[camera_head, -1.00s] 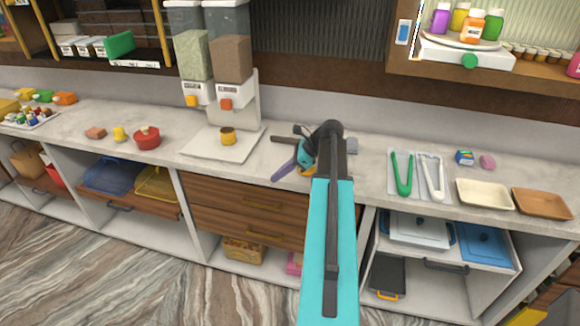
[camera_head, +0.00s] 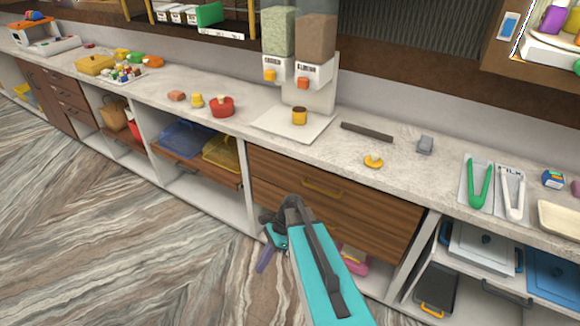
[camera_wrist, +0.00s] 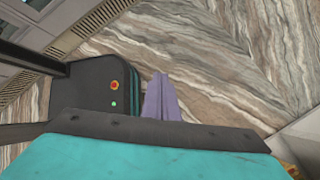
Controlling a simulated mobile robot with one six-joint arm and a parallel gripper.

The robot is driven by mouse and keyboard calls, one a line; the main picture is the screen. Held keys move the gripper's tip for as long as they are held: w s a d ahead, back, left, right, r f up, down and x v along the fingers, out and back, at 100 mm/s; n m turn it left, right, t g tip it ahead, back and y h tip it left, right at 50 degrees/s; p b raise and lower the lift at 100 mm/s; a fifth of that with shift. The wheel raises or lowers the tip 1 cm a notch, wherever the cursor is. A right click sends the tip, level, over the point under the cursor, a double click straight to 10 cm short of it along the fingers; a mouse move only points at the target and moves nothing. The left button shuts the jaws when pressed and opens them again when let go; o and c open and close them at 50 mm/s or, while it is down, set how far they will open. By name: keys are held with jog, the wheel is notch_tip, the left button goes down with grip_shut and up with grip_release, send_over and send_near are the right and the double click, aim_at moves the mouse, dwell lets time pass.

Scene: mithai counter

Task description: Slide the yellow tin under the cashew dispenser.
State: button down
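The yellow tin (camera_head: 299,117), brownish on top, stands upright on the pale base plate of the twin dispenser, below the right-hand spout with the orange knob. The cashew dispenser (camera_head: 277,45) is the left one, with pale green-beige contents and a yellow-orange knob; its small label reads roughly "cashew". The almond dispenser (camera_head: 314,50) with brown contents is beside it. My gripper (camera_head: 265,261) is low in front of the drawers, well below the counter top and apart from the tin. In the wrist view its lilac fingers (camera_wrist: 161,98) lie together with nothing between them.
Left of the base plate (camera_head: 268,126) stand a red pot (camera_head: 222,107) and a small yellow item (camera_head: 197,100). To the right lie a dark bar (camera_head: 367,131), a yellow ring-like piece (camera_head: 373,161), a grey block (camera_head: 425,144) and tongs (camera_head: 480,184). The counter's front edge by the dispenser is clear.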

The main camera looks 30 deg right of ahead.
jog(key=s+a+f+n+g+h+b, duration=0.1)
jog(key=s+a+f+n+g, duration=0.15)
jog(key=s+a+f, duration=0.35)
jog(key=s+a+f+n+g+h, duration=0.1)
jog(key=s+a+f+n, duration=0.3)
jog(key=s, duration=0.3)
jog(key=s+d+f+n+h, duration=0.2)
jog(key=s+f+n, duration=0.1)
jog(key=s+n, duration=0.2)
jog(key=s+d+f+n+h, duration=0.1)
jog(key=s+f+n+h, duration=0.2)
jog(key=n, duration=0.6)
jog(key=shift+s+d+f+n+b, duration=0.3)
jog(key=shift+s+d+f+n, duration=0.05)
jog(key=shift+s, duration=0.9)
jog(key=shift+g, duration=0.25)
jog(key=c, duration=1.9)
grip_release()
jog(key=shift+o, duration=0.7)
